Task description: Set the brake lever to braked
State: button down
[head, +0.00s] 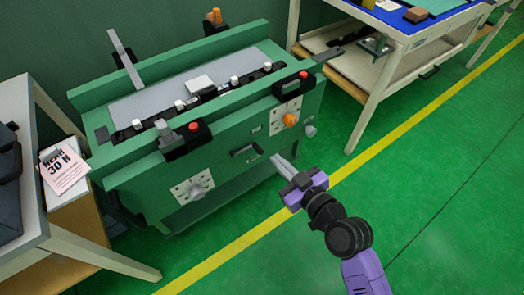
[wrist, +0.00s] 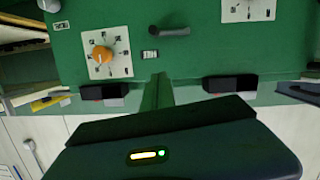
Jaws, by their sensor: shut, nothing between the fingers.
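The green machine (head: 150,195) stands in the middle of the head view. A short black lever handle (head: 244,150) sits mid-front on its panel; it also shows in the wrist view (wrist: 170,31), lying roughly sideways, beside a small white label (wrist: 150,54). A long grey lever (head: 123,48) stands up, tilted, at the machine's back left. The labels are too small to read, so I cannot tell which is the brake lever. My gripper (head: 283,163) is shut and empty, in front of the panel, to the right of the black handle and apart from it.
An orange knob (head: 290,119) and a grey knob (head: 196,192) sit on white dial plates. Red buttons (head: 193,127) top black boxes on the front edge. A table with a paper sign (head: 65,168) stands left, a workbench (head: 400,35) right. The green floor (head: 440,190) at right is clear.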

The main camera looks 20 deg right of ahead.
jog(key=shift+a+n, duration=0.1)
jog(key=shift+n, duration=0.2)
send_over(262, 155)
notch_tip(262, 155, down, 2)
jog(key=shift+f+b, duration=1.15)
jog(key=shift+f, duration=1.05)
